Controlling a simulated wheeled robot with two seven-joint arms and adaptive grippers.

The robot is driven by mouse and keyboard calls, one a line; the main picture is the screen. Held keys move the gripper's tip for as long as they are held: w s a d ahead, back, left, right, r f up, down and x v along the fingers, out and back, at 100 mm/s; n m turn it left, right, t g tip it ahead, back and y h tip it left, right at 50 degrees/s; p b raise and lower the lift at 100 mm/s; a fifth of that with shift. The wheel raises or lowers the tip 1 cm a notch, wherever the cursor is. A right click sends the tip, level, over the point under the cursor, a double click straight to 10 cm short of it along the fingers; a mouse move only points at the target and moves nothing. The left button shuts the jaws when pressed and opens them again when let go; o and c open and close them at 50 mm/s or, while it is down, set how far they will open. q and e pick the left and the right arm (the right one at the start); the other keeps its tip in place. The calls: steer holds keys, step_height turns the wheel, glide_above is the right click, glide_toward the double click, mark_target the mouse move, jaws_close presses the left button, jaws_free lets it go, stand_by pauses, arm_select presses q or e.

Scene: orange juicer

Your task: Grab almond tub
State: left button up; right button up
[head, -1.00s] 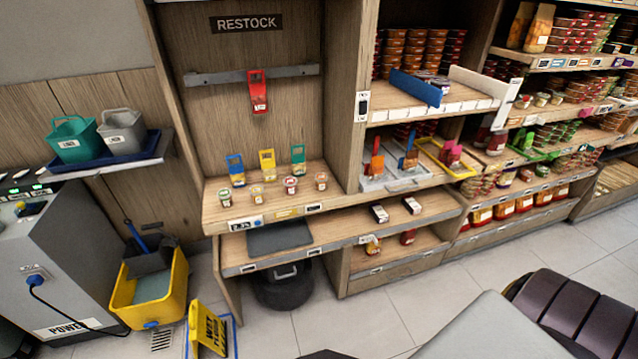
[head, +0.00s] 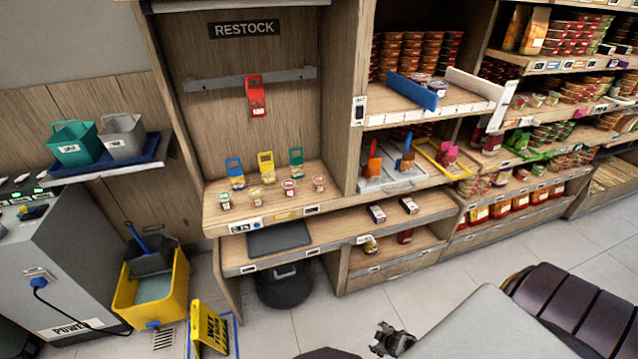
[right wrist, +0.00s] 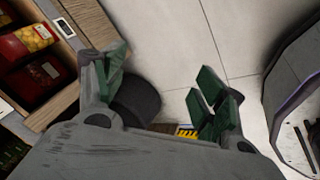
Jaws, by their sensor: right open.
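Several small tubs stand in a row on the restock shelf (head: 270,213) in the head view. They are a green-topped tub (head: 225,201), a yellowish tub (head: 256,197), a red-topped tub (head: 289,188) and another small tub (head: 319,184). Their labels are too small to read, so I cannot tell which holds almonds. My right gripper (head: 393,340) is low at the bottom edge, well below and right of the tubs. In the right wrist view, my right gripper (right wrist: 163,78) has its fingers wide apart with nothing between them. My left gripper is not in view.
Blue, yellow and green holders (head: 266,166) stand behind the tubs. A lower ledge with a dark mat (head: 279,236) juts out below, above a black bin (head: 284,288). A yellow wet-floor sign (head: 208,328) and a mop bucket (head: 150,292) stand left. The floor (head: 345,320) before the shelves is clear.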

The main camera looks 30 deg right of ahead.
steer(key=w+a+r+n+t+p, duration=0.1)
steer(key=w+a+r+n+t, duration=0.3)
steer(key=w+r, duration=0.8)
steer(key=w+a+r+n+t, duration=0.2)
steer(key=w+r+n, duration=0.3)
steer(key=w+r, duration=0.65)
steer(key=w+a+r+n+t+h, duration=0.1)
steer(key=w+a+r+n+t, duration=0.2)
steer(key=r, duration=0.7)
steer(key=a+r+n, duration=0.4)
steer(key=r, duration=0.6)
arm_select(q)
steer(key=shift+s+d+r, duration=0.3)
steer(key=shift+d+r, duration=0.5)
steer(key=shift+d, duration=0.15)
arm_select(e)
step_height(320, 180, up, 12)
steer(key=s+d+n+t+h, duration=0.1)
steer(key=d+n+t+h, duration=0.1)
steer(key=n+h, duration=0.3)
steer(key=n, duration=0.2)
steer(key=shift+s+d+n+h, duration=0.25)
steer(key=shift+s+n+h, duration=0.05)
steer(key=shift+n, duration=0.1)
steer(key=shift+r, duration=0.1)
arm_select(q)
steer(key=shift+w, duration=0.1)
arm_select(e)
steer(key=shift+w+d, duration=0.1)
